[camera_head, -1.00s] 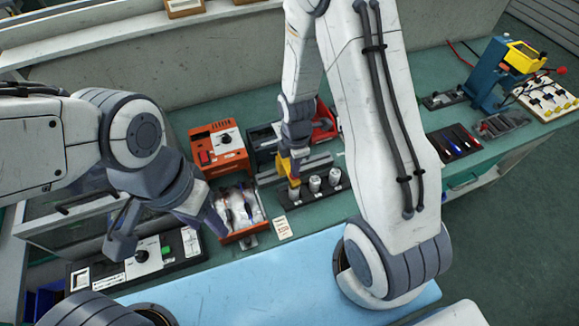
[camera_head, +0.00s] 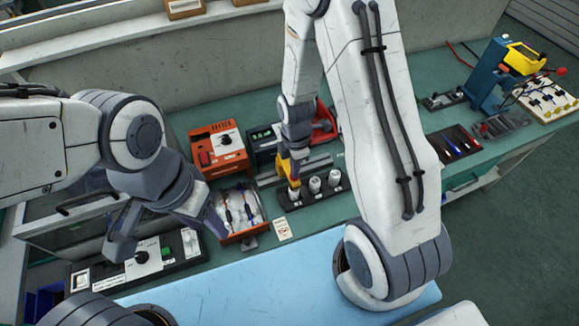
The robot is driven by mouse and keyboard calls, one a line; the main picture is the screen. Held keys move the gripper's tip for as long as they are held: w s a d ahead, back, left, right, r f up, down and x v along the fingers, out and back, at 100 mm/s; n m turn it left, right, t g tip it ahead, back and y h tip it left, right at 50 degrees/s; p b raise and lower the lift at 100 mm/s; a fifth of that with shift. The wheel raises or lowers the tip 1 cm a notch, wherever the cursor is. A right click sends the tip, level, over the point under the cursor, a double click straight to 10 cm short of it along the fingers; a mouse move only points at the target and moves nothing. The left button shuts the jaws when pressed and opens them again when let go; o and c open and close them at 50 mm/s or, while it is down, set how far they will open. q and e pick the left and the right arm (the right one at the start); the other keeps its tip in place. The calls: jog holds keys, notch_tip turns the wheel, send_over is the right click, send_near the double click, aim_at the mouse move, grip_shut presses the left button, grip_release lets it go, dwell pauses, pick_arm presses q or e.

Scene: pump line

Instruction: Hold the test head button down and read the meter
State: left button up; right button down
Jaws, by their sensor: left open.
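My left gripper (camera_head: 167,236) is open and empty, its fingers spread above a long black control box (camera_head: 178,266). That box has a dark knob, a green button (camera_head: 166,252) and white panels. My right gripper (camera_head: 292,165) points down at a black block (camera_head: 318,198) that carries several white-topped cylinders (camera_head: 315,184). A yellow-orange part (camera_head: 294,168) shows at its fingertips, above the left end of the block. Whether the jaws grip it is unclear. I cannot tell which item is the test head button, and no meter reading is legible.
A blue stand (camera_head: 487,75) with a yellow head is at the far right. My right arm hides the bench middle. The light blue mat (camera_head: 270,283) is clear in front.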

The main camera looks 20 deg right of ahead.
notch_tip(320, 180, up, 7)
jog(key=p, duration=0.6)
dwell(0.4)
dwell(0.4)
jog(key=s+a+r+m+b, duration=0.5)
jog(key=s+a+r, duration=0.1)
jog(key=a, duration=0.3)
jog(key=s+a+r+m+b, duration=0.1)
jog(key=s+r+m+b, duration=0.1)
jog(key=s, duration=0.4)
jog(key=s+a+r+m+y+b, duration=0.1)
jog(key=s+a+r+m+b, duration=0.1)
jog(key=s+m, duration=0.2)
jog(key=shift+s+a+r, duration=0.25)
jog(key=shift+s+r, duration=0.1)
jog(key=shift+s, duration=0.75)
